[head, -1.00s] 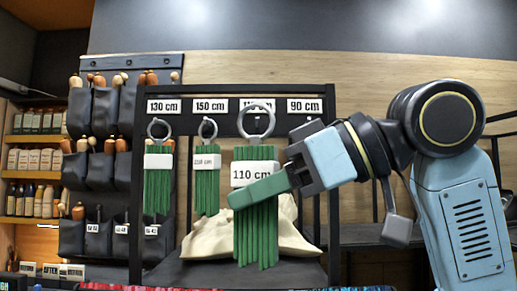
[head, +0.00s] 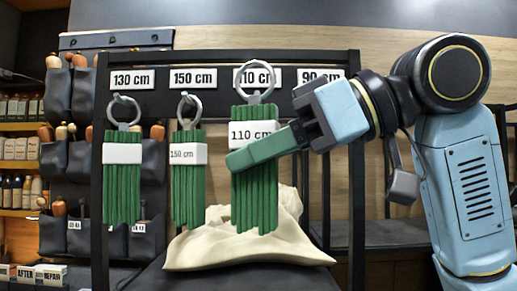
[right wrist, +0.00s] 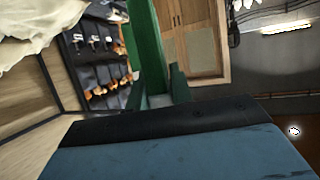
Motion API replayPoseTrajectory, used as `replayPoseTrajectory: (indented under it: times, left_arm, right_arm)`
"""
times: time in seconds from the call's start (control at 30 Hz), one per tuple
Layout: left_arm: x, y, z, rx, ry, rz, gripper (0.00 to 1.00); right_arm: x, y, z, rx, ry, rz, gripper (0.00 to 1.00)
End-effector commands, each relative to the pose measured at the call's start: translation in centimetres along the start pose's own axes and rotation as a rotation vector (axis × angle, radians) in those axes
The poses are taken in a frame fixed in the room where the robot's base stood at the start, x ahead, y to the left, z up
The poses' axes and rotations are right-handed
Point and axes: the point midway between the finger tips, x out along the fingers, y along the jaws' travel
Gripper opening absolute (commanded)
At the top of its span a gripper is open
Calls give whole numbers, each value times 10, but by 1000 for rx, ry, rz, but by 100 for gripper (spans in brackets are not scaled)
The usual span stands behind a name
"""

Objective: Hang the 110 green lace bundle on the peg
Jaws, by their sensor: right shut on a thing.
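The 110 cm green lace bundle (head: 255,200) hangs upright from my right gripper (head: 240,158), with its white label (head: 247,134) and grey ring (head: 257,68) above. My right gripper is shut on the bundle just below the label. The ring overlaps the rack's 110 cm sign (head: 243,77); I cannot make out the peg there or tell whether the ring is around it. In the right wrist view, a green strip (right wrist: 146,45) runs up between the fingers. My left gripper is not in view.
The black rack (head: 228,58) holds the 130 cm bundle (head: 122,190) and 150 cm bundle (head: 187,190) to the left. The 90 cm sign (head: 318,76) is close to my right gripper. A cream cloth bag (head: 205,250) lies behind and below.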

Motion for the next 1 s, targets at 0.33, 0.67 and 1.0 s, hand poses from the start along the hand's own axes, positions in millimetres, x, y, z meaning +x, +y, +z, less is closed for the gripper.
replayPoseTrajectory:
  times: [0.33, 0.67, 1.0]
  left_arm:
    - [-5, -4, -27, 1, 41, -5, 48]
    - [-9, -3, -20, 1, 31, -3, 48]
    - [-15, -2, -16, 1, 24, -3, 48]
  right_arm:
    - [6, 21, -1, 3, 1, 0, 0]
    - [11, 40, -1, 3, 1, 0, 0]
    - [16, 60, -2, 3, 1, 0, 0]
